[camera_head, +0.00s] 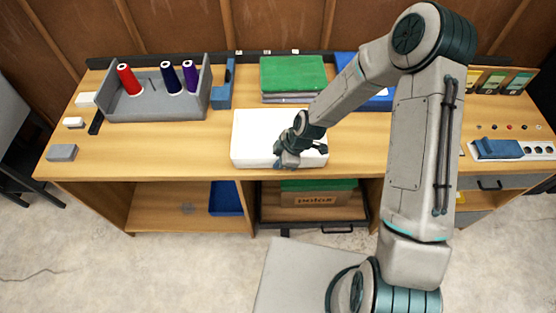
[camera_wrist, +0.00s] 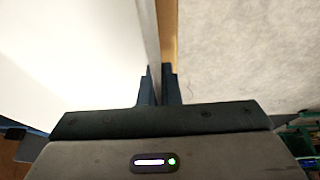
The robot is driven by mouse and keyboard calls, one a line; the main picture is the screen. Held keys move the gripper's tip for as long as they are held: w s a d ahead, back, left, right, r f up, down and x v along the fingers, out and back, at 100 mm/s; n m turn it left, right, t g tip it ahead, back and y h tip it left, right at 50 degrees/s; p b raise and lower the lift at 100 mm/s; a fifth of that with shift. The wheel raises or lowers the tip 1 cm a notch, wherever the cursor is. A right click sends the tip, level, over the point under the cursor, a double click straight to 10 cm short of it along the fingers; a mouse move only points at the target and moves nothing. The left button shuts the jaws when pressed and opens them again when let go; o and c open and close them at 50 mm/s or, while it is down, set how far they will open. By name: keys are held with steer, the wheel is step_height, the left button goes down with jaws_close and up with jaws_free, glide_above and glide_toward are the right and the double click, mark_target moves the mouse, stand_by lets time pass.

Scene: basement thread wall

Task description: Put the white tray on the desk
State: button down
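The white tray (camera_head: 262,128) is at the middle of the wooden desk (camera_head: 190,150), near its front edge. I cannot tell whether it rests on the desk or is just above it. My gripper (camera_head: 284,160) is at the tray's front edge, and my forearm covers part of its right side. In the wrist view, the pale inside of the tray (camera_wrist: 70,50) fills the left. My gripper's fingers (camera_wrist: 159,88) are close together, one on each side of the tray's thin rim, and look shut on it. The fingertips are partly hidden.
A grey holder (camera_head: 150,106) with thread spools stands on the left. A green stack (camera_head: 292,75) is behind the tray, beside a blue bin (camera_head: 345,60) partly behind my arm. Bare desk lies left of the tray.

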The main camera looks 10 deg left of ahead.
steer(key=shift+f, duration=0.3)
steer(key=shift+f, duration=0.1)
steer(key=c, duration=1.6)
jaws_free()
steer(key=shift+c, duration=0.2)
steer(key=b+v, duration=0.1)
steer(key=v, duration=1.1)
steer(key=shift+b, duration=0.4)
